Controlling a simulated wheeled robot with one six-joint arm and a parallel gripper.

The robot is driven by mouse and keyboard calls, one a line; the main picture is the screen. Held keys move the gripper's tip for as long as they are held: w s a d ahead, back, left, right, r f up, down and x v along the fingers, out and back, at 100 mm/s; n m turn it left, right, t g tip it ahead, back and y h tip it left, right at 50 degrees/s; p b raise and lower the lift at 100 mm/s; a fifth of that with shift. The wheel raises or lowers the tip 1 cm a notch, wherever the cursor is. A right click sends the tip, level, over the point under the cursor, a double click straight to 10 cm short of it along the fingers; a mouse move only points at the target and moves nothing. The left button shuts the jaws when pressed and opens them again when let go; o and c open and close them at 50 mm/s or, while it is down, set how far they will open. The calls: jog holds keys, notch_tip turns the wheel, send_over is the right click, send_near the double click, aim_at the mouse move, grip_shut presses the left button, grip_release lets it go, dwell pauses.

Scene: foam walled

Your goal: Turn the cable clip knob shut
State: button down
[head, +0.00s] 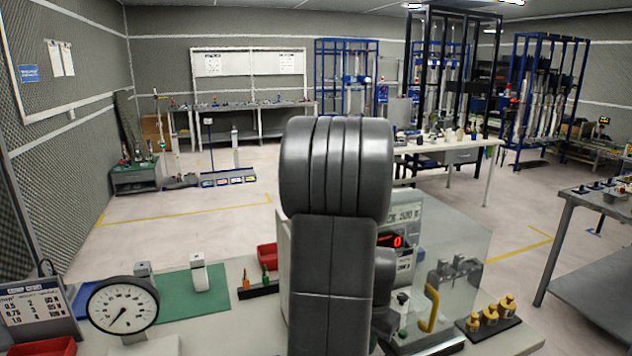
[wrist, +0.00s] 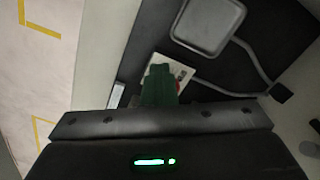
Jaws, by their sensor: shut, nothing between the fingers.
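My gripper (wrist: 160,72) shows in the wrist view as a dark bar with dark green fingers closed together at its middle, nothing between them. Just beyond the fingertips is a small pale plate (wrist: 184,72) with a red mark, partly covered by them. I cannot make out the cable clip knob for certain; the fingers may hide it. I cannot tell whether the fingers touch anything. In the head view my own arm hides the gripper.
A grey square pan (wrist: 208,24) lies beyond the fingers. In the head view, a dial gauge (head: 123,306) and green mat (head: 190,296) are on the bench left of my arm. A clear panel (head: 462,262), yellow handle (head: 430,308) and yellow weights (head: 490,314) are right.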

jog(key=shift+w+a, duration=0.45)
jog(key=shift+a, duration=0.05)
jog(key=shift+s+a, duration=0.25)
notch_tip(320, 180, up, 6)
jog(key=p, duration=0.4)
dwell(0.3)
jog(key=shift+s, duration=0.15)
